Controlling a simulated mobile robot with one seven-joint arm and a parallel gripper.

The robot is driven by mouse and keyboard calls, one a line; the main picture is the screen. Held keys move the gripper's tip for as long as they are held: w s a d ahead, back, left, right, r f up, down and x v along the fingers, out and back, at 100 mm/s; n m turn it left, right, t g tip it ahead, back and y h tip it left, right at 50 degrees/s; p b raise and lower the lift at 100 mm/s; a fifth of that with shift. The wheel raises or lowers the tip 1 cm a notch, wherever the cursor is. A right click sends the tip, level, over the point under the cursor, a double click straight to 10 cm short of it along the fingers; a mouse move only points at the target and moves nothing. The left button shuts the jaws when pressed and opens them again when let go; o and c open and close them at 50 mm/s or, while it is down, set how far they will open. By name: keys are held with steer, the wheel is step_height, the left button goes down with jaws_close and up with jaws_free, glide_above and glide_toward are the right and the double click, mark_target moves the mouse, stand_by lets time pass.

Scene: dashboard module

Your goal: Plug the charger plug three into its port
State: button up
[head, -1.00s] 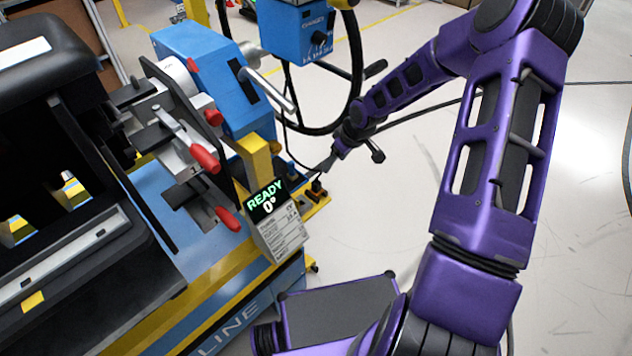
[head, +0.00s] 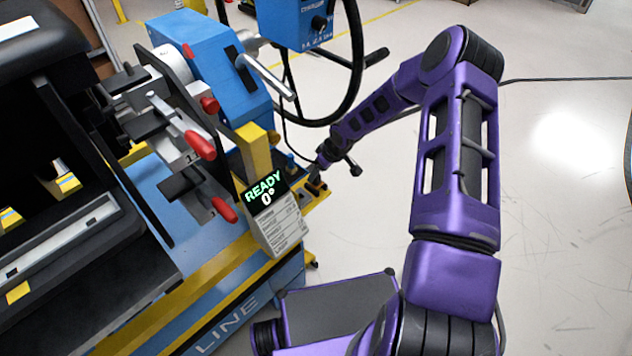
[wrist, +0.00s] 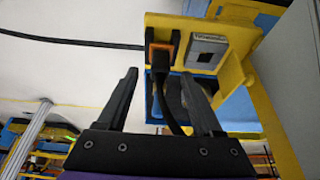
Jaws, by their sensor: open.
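My gripper (wrist: 159,73) is open in the wrist view, one dark finger on each side of the picture's middle. Between and beyond the fingertips, a black plug (wrist: 161,62) stands in an orange-edged holder on a yellow panel, its black cable (wrist: 172,118) hanging down between the fingers. I cannot tell whether a finger touches it. To its right, a grey block with a dark square opening (wrist: 204,57), which looks like the port, sits on the same panel. In the head view my gripper (head: 318,168) is at the yellow ledge; the plug there is too small to make out.
A blue machine (head: 215,85) with red-handled clamps (head: 201,144) and a dark steering wheel (head: 352,80) are close by.

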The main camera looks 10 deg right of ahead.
mark_target(316, 181)
steer(key=x, duration=0.4)
jaws_close()
